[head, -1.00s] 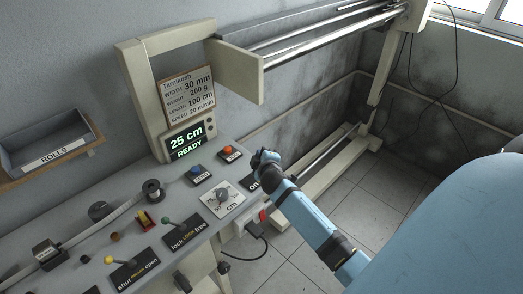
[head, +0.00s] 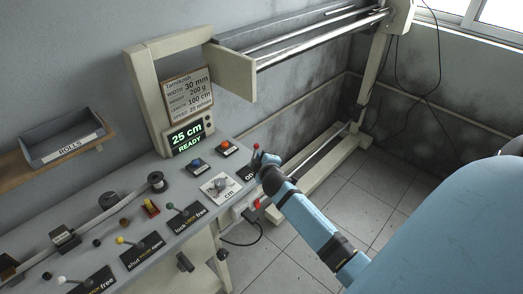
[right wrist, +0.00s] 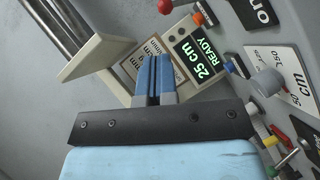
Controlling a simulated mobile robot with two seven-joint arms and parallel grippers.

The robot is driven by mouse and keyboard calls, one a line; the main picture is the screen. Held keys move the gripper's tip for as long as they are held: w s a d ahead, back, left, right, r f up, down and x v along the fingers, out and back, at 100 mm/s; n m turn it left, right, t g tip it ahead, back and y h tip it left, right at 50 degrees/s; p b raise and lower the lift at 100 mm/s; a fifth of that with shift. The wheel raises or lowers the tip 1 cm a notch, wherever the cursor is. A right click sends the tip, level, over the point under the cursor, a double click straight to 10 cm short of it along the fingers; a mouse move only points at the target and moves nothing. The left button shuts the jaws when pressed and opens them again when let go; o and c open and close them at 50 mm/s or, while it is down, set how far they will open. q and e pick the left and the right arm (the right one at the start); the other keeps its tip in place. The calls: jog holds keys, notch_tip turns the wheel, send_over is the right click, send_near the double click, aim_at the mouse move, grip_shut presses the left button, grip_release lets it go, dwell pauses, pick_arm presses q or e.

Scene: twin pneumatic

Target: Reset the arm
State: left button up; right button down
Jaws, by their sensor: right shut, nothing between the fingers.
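My right gripper (head: 262,158) is at the right end of the machine's control panel, beside a small lever with a red knob (head: 256,147). In the right wrist view its two blue fingers (right wrist: 153,78) are together with nothing between them. The red knob (right wrist: 165,6) shows there at the top edge, apart from the fingertips. A dark label (head: 246,173) by the lever is partly hidden by the gripper. The display (head: 187,137) reads 25 cm READY. My left gripper is in neither view.
A beige frame (head: 237,72) with metal rails rises behind. Open tiled floor (head: 345,215) lies right.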

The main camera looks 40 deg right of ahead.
jog(key=s+a+f+m+g+y, duration=0.1)
jog(key=s+a+f+y, duration=0.3)
jog(key=s+a, duration=0.9)
jog(key=s+a+f+m+g+y, duration=0.1)
jog(key=s+a+f+m+y, duration=0.3)
jog(key=s+a, duration=0.9)
jog(key=shift+s+f+y, duration=0.75)
jog(key=shift+s+y, duration=0.05)
jog(key=shift+y, duration=0.1)
